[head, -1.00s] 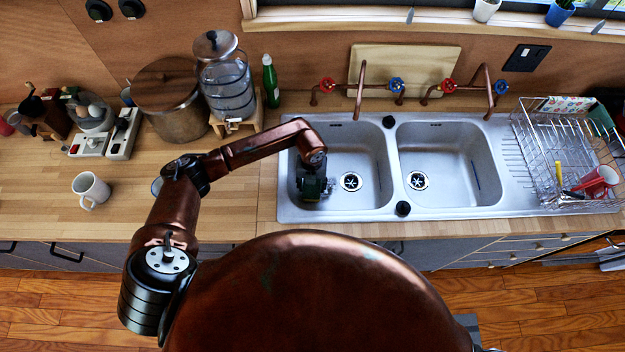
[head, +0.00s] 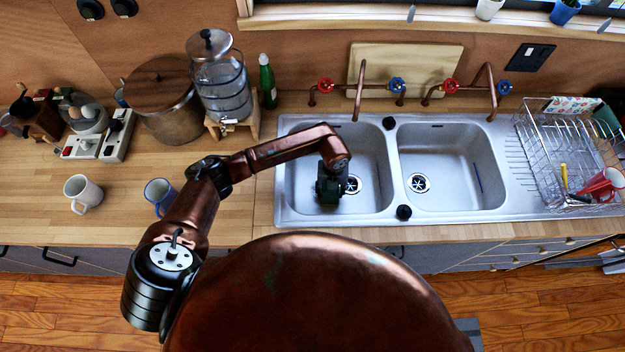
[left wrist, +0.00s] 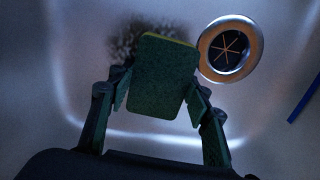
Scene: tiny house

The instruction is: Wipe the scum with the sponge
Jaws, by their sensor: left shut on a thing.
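My left gripper (head: 331,188) is down inside the left sink basin (head: 298,185), left of its drain (head: 352,184). In the left wrist view its fingers are shut on a green sponge (left wrist: 163,80) with a yellowish edge. A dark smudgy patch of scum (left wrist: 140,35) shows on the basin surface just beyond the sponge's top edge, partly hidden by it. I cannot tell whether the sponge touches the basin. In the head view my gripper hides the sponge and the scum. My right gripper is not in view.
Copper taps (head: 359,90) stand behind the basins. The right basin (head: 447,170) has a thin blue thing at its right side. A dish rack (head: 548,150) stands at right. A white mug (head: 84,193) and a blue mug (head: 160,195) stand on the left counter, the blue one beside my arm.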

